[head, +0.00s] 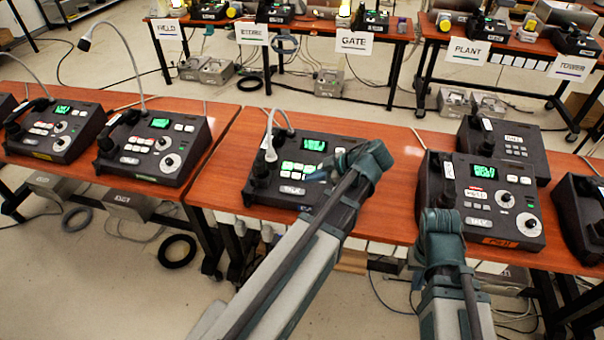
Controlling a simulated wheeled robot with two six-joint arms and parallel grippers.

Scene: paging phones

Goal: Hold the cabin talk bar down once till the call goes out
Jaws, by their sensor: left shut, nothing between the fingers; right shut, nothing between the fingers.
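A dark paging phone (262,205) with a green screen, lit green keys and a gooseneck microphone stands mid-table. Its white talk bar (291,190) is at the front edge. Another phone (515,240), with a green screen and orange label, stands to the right; its talk bar (477,222) shows too. I cannot read which unit is the cabin one. My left gripper (316,177) is shut and empty over the middle phone, its tip just right of the talk bar; contact is unclear. My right gripper (438,217) is shut and empty by the right phone's left front; its fingertips are mostly hidden.
Two more phones, a left one (48,130) and its neighbour (155,148), stand on the left table. Another phone (585,215) is at the right edge. Far tables carry signs, including GATE (354,42) and PLANT (468,51). Bare tabletop (395,190) lies between the middle and right phones.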

